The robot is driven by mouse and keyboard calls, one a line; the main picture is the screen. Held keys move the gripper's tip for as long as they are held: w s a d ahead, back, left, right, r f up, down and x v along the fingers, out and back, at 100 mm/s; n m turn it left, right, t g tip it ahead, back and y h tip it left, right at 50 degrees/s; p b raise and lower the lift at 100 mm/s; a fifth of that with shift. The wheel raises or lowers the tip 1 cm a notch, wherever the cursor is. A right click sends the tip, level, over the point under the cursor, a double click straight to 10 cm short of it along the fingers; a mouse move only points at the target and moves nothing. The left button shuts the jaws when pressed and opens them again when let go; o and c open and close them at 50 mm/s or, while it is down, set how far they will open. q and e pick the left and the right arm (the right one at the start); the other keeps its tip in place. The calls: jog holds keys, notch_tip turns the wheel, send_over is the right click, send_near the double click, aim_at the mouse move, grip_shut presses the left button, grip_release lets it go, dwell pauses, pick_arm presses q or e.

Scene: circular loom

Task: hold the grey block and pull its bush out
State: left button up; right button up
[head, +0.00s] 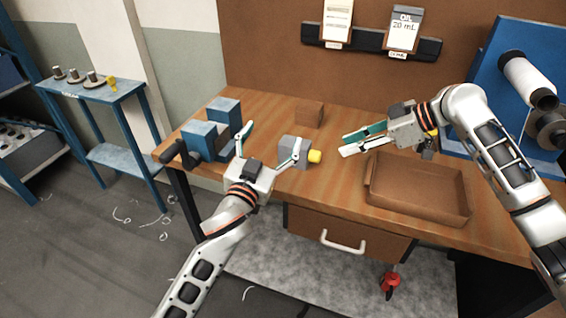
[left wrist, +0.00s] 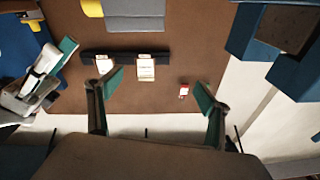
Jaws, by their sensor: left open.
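The grey block (head: 288,146) stands on the wooden workbench (head: 262,112), with the yellow bush (head: 315,156) sticking out of its right side. In the left wrist view the grey block (left wrist: 135,14) is at the top edge, with the yellow bush (left wrist: 92,8) to its left. My left gripper (head: 270,147) is open and empty at the block's left; one finger overlaps the block's front, and I cannot tell whether it touches. It also shows in the left wrist view (left wrist: 160,84). My right gripper (head: 342,146) is open and empty, to the right of the bush and apart from it.
Blue blocks (head: 224,108) and a dark-handled fixture stand at the bench's left. A small brown block (head: 309,113) lies behind the grey block. A brown tray (head: 415,200) is at the right front, below my right arm. A blue spool frame (head: 480,75) stands at the right.

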aim_at(311, 156)
pick_arm(q)
jog(key=shift+n+g, duration=0.7)
jog(key=shift+n, duration=0.2)
jog(key=d+f, duration=0.1)
jog(key=f, duration=0.1)
jog(key=s+d+f, duration=0.1)
jog(key=f, duration=0.1)
jog(key=s+d+f, duration=0.1)
jog(key=f, duration=0.1)
jog(key=shift+s+f, duration=0.15)
jog(key=shift+f, duration=0.05)
jog(key=shift+x, duration=3.75)
jog(key=c, duration=1.5)
jog(key=shift+f, duration=0.1)
jog(key=shift+c, duration=0.2)
